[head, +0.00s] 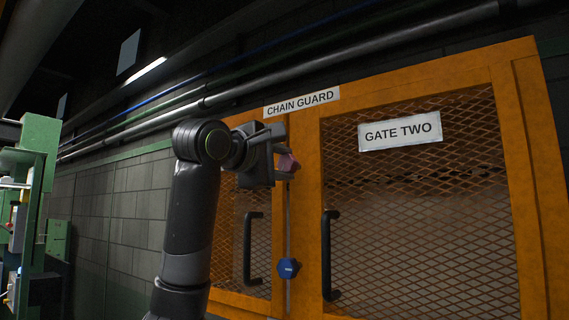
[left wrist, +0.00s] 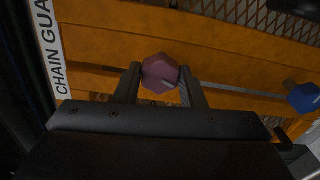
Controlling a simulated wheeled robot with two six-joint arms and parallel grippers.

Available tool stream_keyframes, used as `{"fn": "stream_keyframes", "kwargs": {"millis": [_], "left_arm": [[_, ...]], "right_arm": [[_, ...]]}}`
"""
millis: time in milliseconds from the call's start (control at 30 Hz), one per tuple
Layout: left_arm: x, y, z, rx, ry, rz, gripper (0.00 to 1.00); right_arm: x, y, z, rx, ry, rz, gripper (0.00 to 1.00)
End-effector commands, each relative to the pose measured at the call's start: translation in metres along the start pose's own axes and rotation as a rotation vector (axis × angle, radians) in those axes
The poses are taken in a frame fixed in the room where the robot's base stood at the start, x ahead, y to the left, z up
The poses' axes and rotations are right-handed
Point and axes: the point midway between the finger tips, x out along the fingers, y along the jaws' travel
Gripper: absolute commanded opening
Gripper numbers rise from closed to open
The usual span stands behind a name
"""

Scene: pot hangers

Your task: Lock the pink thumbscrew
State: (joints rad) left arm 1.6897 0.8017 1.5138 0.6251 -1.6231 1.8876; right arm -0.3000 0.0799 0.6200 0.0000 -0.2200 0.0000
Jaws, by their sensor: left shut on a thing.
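The pink thumbscrew (head: 289,162) sits near the top of a thin vertical rod on the orange cabinet, partly hidden by my gripper in the head view. In the left wrist view the pink thumbscrew (left wrist: 160,72) is a faceted knob between the two fingers. My left gripper (head: 284,153) reaches it from the left and is shut on it; it also shows in the left wrist view (left wrist: 160,82). A blue thumbscrew (head: 288,268) is lower on the same rod, and it shows at the right of the left wrist view (left wrist: 303,97). My right gripper is not in view.
The orange cabinet (head: 306,215) has mesh doors with black handles (head: 331,255) close to the rod. Signs read "CHAIN GUARD" (head: 301,101) and "GATE TWO" (head: 400,131). Green machinery (head: 40,150) stands at the far left, and pipes run along the wall above.

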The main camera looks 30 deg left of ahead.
Motion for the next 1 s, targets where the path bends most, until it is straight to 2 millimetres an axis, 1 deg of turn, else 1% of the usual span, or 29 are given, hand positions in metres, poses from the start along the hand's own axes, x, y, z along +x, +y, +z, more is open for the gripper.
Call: {"fn": "stream_keyframes", "kwargs": {"millis": [900, 933, 1000], "left_arm": [[0.0005, -0.0014, -0.0001, 1.034, -0.002, -0.004, 0.09], [0.0006, -0.0015, -0.0001, 1.068, -0.002, -0.004, 0.09], [0.0006, -0.0015, -0.0001, 1.068, -0.002, -0.004, 0.09]], "right_arm": [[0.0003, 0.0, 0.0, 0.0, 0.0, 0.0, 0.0], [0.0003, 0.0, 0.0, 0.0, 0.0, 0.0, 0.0], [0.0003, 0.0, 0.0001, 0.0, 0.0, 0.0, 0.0]]}}
